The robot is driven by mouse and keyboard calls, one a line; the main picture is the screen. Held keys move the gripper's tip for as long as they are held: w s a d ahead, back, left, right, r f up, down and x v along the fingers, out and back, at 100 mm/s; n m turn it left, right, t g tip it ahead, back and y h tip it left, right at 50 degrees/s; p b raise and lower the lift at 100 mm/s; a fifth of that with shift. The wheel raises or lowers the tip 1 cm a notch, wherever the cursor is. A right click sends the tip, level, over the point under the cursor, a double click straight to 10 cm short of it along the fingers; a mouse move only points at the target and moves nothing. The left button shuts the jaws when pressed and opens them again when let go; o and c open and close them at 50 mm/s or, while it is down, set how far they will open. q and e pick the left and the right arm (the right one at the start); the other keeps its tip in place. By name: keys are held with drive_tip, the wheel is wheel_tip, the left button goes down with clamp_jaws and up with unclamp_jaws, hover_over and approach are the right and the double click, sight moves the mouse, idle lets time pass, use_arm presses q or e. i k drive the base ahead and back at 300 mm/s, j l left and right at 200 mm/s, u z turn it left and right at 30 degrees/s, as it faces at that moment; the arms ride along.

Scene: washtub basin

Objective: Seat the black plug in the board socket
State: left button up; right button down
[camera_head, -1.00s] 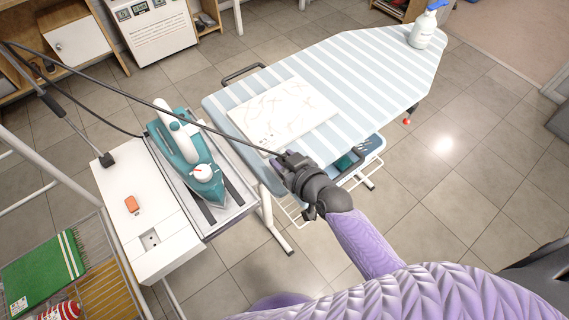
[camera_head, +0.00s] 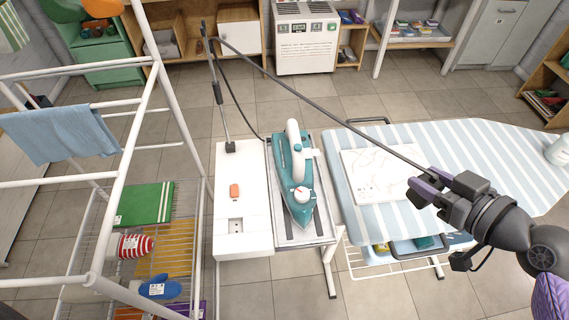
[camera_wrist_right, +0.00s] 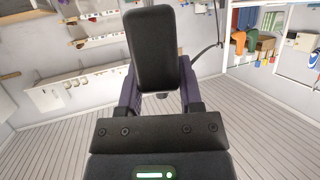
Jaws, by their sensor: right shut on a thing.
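My right gripper (camera_head: 428,186) is shut on the black plug (camera_wrist_right: 155,48). In the right wrist view the plug is a dark rounded block between the purple fingers (camera_wrist_right: 158,95); its prongs are not visible. In the head view the fingers mostly hide the plug, and its dark cord (camera_head: 330,112) runs up left to a pole. The board socket (camera_head: 235,225) is a small plate with dark holes on the front part of the white board (camera_head: 257,240), well left of the gripper and apart from the plug. My left gripper is not in view.
A teal iron (camera_head: 297,175) lies on its rest between socket and gripper. An orange switch (camera_head: 235,191) sits behind the socket. The striped ironing board (camera_head: 470,150), with a white cloth (camera_head: 375,182), is below the gripper. A white drying rack (camera_head: 150,90) stands at left.

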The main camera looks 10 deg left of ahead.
sight(237, 229)
drive_tip(key=k+j+u, duration=0.15)
drive_tip(key=j, duration=0.4)
drive_tip(key=j+u, duration=0.1)
drive_tip(key=j, duration=0.4)
drive_tip(key=k+j+u, duration=0.15)
drive_tip(key=j, duration=0.4)
